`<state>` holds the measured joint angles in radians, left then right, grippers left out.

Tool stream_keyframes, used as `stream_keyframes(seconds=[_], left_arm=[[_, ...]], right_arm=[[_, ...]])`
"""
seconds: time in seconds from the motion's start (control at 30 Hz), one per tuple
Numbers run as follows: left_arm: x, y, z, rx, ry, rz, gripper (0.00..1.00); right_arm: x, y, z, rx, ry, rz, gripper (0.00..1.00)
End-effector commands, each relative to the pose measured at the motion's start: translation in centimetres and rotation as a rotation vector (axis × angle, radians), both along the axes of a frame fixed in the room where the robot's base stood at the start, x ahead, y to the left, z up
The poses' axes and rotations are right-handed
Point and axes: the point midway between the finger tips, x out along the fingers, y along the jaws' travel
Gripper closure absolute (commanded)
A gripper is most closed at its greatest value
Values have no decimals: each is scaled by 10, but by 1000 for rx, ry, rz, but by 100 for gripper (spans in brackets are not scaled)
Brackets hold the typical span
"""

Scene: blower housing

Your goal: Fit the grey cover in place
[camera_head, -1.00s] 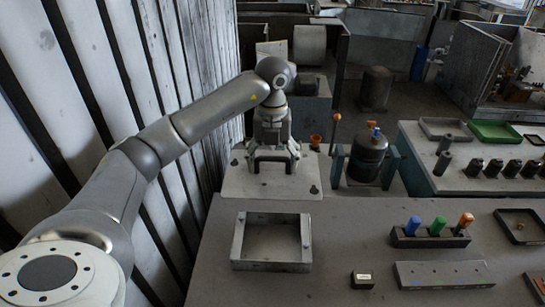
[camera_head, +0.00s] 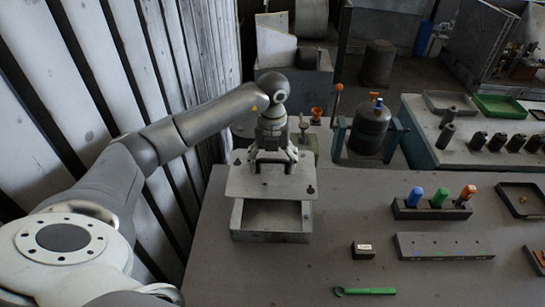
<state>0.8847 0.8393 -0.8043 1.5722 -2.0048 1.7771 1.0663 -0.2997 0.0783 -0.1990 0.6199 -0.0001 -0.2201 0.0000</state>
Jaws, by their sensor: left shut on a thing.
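The grey cover (camera_head: 242,186) is a flat, pale plate with a few dark holes or studs near its corners. My left gripper (camera_head: 273,168) is shut on its middle from above and holds it roughly level. The open rectangular grey housing (camera_head: 270,236) sits on the bench just in front of and below the plate. The plate hides the housing's back part, while its front wall and part of its inside show. I cannot tell whether plate and housing touch. My right gripper is not in view.
A rack (camera_head: 432,210) with blue, green and orange-topped pieces stands to the right. A grey perforated bar (camera_head: 443,246), a small dark block (camera_head: 363,250) and a green wrench (camera_head: 365,291) lie nearby. A dark canister (camera_head: 370,128) stands behind.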

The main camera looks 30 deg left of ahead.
Motion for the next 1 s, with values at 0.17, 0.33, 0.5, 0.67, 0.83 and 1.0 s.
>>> stream_keyframes(seconds=[0.17,0.33,0.5,0.67,0.83,1.0], left_arm=[[-1,-1,-26,-1,0,0,49],[-2,-1,-47,-1,-1,0,49],[-2,-1,-67,-1,0,0,49],[-3,-1,-86,-1,-1,1,49],[-4,-2,-101,0,0,1,49],[-4,-2,-109,0,0,1,49]], right_arm=[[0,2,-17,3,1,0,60],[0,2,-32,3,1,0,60],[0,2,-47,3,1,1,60],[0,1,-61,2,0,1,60],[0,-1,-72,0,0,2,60],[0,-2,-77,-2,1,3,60]])
